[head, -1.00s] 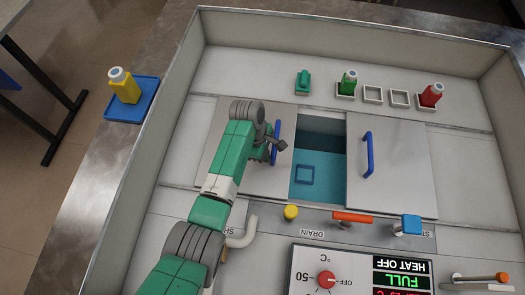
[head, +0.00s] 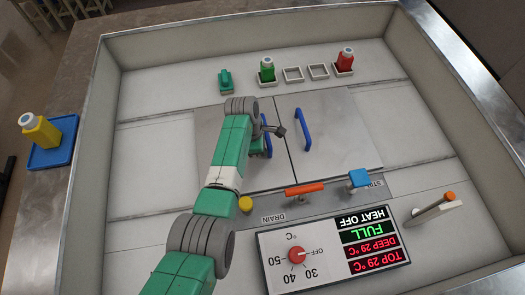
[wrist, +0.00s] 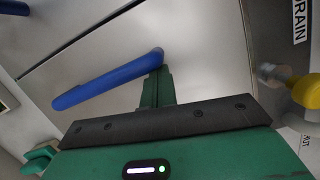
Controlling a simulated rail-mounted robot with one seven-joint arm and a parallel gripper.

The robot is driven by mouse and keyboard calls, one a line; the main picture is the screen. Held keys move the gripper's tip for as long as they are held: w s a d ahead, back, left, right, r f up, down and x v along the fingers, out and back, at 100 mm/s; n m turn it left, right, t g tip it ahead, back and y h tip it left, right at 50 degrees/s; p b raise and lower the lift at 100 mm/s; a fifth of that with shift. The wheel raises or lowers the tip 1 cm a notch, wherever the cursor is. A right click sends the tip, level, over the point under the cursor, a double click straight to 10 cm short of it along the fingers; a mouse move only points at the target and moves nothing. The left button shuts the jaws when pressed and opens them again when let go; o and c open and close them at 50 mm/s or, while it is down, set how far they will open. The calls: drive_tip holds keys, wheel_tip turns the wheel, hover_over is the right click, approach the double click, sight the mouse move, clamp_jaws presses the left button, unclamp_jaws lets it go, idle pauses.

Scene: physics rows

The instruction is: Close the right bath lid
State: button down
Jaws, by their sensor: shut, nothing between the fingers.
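Two grey sliding lids cover the bath and meet at a thin dark seam. The left lid in the picture (head: 207,128) has a blue handle (head: 268,144) beside my gripper (head: 265,131). The other lid (head: 345,135) lies to the right with its own blue handle (head: 302,130). In the wrist view my shut, empty fingers (wrist: 156,72) are against or very close to the near blue handle (wrist: 100,82); exact contact is unclear. The seam runs just beyond it, and the other handle (wrist: 12,7) shows at the corner. No water shows.
A yellow knob (head: 245,204), an orange lever (head: 304,188) and a blue knob (head: 359,178) stand along the near edge. Behind the lids are a green bottle (head: 267,70) and a red bottle (head: 344,62). A yellow bottle (head: 40,130) stands outside on a blue tray (head: 52,155).

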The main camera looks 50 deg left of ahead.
idle(0.3)
drive_tip(key=shift+s+a+r+p, duration=0.15)
drive_tip(key=shift+r+p, duration=0.05)
drive_tip(key=shift+p, duration=0.1)
drive_tip(key=s+a+p, duration=0.2)
drive_tip(key=s, duration=0.1)
drive_tip(key=shift+a+r, duration=0.25)
drive_tip(key=shift+r, duration=0.05)
drive_tip(key=p+v, duration=0.2)
drive_tip(key=v, duration=0.7)
